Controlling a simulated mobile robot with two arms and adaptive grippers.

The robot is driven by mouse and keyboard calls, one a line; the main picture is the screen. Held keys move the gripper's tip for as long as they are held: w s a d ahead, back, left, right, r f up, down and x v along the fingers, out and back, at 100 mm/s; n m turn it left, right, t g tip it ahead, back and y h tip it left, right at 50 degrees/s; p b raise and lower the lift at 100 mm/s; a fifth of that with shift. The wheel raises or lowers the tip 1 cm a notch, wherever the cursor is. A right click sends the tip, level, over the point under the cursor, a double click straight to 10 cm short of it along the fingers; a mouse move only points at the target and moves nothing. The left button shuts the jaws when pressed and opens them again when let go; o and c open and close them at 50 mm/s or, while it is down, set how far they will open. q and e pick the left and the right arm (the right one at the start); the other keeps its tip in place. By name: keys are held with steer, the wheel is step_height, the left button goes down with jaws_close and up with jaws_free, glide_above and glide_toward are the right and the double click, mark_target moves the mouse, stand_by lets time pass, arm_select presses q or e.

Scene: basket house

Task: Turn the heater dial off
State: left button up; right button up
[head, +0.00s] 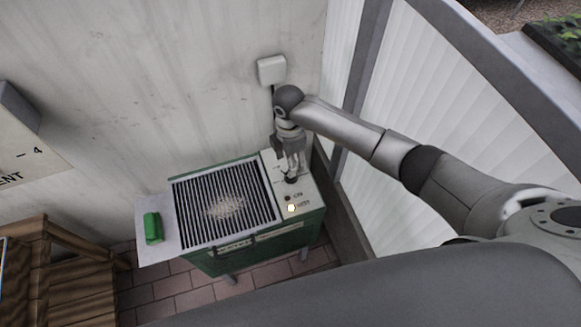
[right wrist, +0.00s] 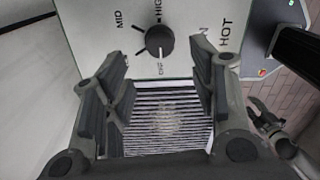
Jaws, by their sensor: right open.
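The green heater (head: 228,262) stands against the wall with a light control panel (head: 279,171) on its right side. The black heater dial (right wrist: 160,39) is on this panel, with MID and HIGH marks and other lettering around it. My right gripper (head: 291,173) is over the panel at the dial. In the right wrist view its open fingers (right wrist: 161,62) are apart, with the dial between and slightly beyond the tips, and nothing is held. What looks like my left gripper (right wrist: 268,118) shows small and dark at the right; its jaws are unclear.
A dark slatted grill (head: 224,205) covers the heater top. A green object (head: 153,228) lies on its left shelf. A white wall box (head: 271,69) is above. A wooden chair or bench (head: 60,265) stands left. A white panelled wall is close on the right.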

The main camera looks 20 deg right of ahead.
step_height(320, 180, up, 5)
steer(key=shift+w+r, duration=0.1)
stand_by(0.6)
